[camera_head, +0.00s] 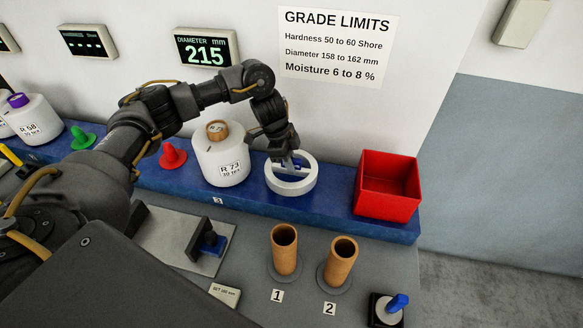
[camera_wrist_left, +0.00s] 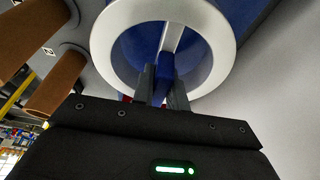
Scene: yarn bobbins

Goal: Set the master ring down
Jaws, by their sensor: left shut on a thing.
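The master ring (camera_head: 291,189) is a thick white ring with a bar across its opening and a blue grip in the middle. It is at the blue shelf (camera_head: 330,212), between a white bobbin and a red bin; whether it touches the shelf is unclear. My left gripper (camera_head: 289,162) reaches down from above and is shut on the ring's blue grip. In the left wrist view the fingers (camera_wrist_left: 163,88) close on that grip, with the white ring (camera_wrist_left: 107,40) around it. My right gripper is not in view.
The white bobbin (camera_head: 221,165) marked R 73 stands close left of the ring. The open red bin (camera_head: 387,190) stands right. Brown tubes (camera_head: 285,250) stand on the grey bench in front. The display (camera_head: 206,48) reads 215 mm. Shelf between ring and bin is bare.

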